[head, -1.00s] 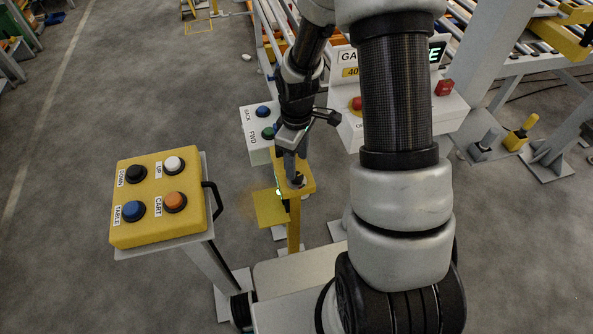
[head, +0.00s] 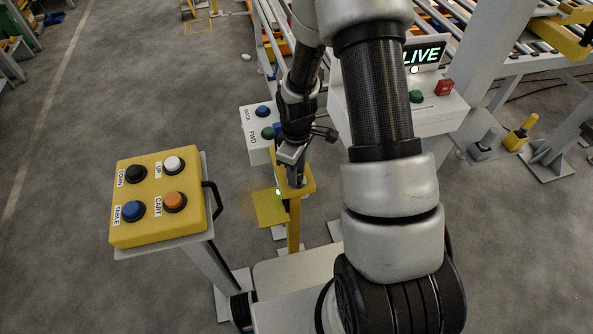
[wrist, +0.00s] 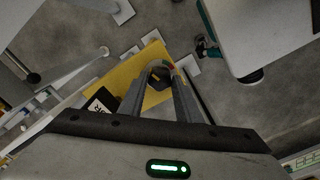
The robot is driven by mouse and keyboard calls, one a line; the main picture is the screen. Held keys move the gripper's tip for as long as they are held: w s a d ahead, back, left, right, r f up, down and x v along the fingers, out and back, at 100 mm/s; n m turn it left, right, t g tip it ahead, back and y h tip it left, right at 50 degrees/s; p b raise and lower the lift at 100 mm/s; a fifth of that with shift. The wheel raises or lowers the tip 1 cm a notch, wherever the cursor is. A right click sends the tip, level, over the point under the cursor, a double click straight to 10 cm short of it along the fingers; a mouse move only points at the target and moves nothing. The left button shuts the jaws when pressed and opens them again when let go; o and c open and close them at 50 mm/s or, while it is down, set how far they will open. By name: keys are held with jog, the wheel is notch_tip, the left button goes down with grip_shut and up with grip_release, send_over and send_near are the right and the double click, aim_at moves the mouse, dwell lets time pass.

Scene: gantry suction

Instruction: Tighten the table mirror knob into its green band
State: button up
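The mirror knob (wrist: 162,77) is dark with a yellow mark and sits on a yellow plate (wrist: 130,75) in the wrist view. A coloured band with red and green parts (wrist: 166,65) shows at its far edge. My gripper (wrist: 162,85) points down at the knob, its two grey fingers apart on either side of it. I cannot tell whether the fingertips touch it. In the head view my gripper (head: 295,178) is over the top of the yellow stand (head: 294,225) and hides the knob.
A yellow button box (head: 160,235) stands at the left. A white BACK/FWD box (head: 256,150) is just behind the gripper. A white console with a LIVE display (head: 428,55) is behind my arm. Grey floor is open at the far left.

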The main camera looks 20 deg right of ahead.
jog(key=shift+m, duration=0.3)
jog(key=shift+f+m+b, duration=0.1)
jog(key=shift+m+b, duration=0.8)
jog(key=shift+m, duration=0.3)
jog(key=shift+m+b, duration=0.7)
jog(key=shift+m, duration=0.9)
jog(key=o, duration=1.1)
jog(key=shift+c, duration=0.2)
notch_tip(320, 180, up, 18)
jog(key=shift+f+p, duration=0.15)
jog(key=shift+p, duration=0.15)
